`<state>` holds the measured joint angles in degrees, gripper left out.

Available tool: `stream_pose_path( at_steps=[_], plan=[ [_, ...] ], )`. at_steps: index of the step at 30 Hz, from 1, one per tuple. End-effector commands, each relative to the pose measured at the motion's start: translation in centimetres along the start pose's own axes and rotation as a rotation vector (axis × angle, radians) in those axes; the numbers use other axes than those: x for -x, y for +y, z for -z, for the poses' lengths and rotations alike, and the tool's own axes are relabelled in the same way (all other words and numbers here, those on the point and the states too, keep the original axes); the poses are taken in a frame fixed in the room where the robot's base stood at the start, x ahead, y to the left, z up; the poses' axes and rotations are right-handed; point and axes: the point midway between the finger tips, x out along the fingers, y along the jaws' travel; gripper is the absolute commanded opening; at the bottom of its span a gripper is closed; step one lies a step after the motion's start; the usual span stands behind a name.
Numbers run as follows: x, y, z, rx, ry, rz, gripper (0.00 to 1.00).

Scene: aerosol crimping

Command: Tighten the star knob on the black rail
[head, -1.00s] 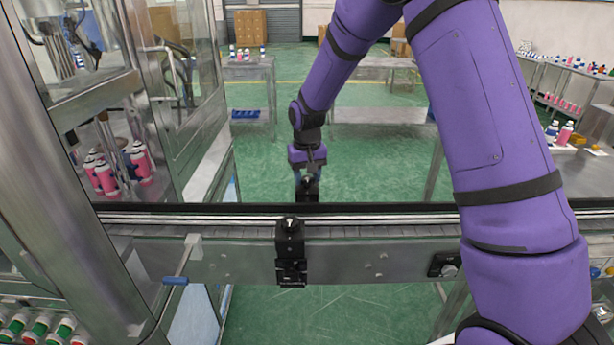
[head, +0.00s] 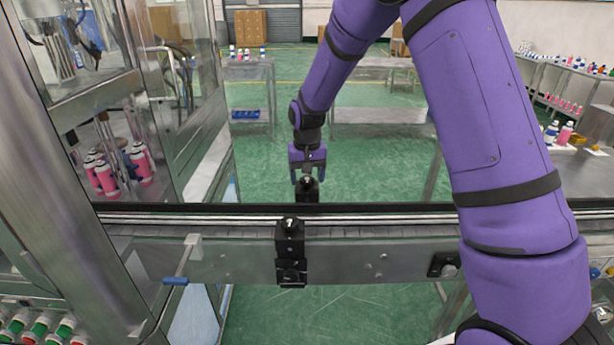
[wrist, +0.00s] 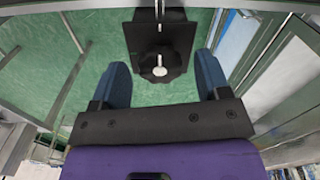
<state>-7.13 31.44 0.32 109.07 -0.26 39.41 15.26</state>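The black rail (head: 400,208) runs left to right along the far side of the conveyor. A black clamp block (head: 308,194) stands at its far side with a small knob (head: 307,181) on top. In the wrist view the black star knob (wrist: 152,72), with a pale centre pin, sits on the block (wrist: 160,32). My gripper (head: 308,179) is just above this knob, fingers pointing down. In the wrist view its two blue fingers (wrist: 161,64) are apart on either side of the knob, with a clear gap on both sides and nothing held.
A second black clamp (head: 290,252) is on the near side of the conveyor (head: 400,258). A glass-walled machine with pink bottles (head: 105,177) stands at left. Tables with bottles stand behind and at right. Green floor beyond the rail is open.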

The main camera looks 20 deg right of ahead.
Motion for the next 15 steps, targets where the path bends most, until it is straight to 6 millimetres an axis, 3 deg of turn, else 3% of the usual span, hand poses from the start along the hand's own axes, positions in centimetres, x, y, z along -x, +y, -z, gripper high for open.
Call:
stream_pose_path(
  at_steps=[8,15],
  plan=[
    [0.4,0.0,0.0,0.001,0.0,0.0,0.7],
    [4.0,0.0,0.1,0.001,0.003,0.001,0.7]
  ],
)
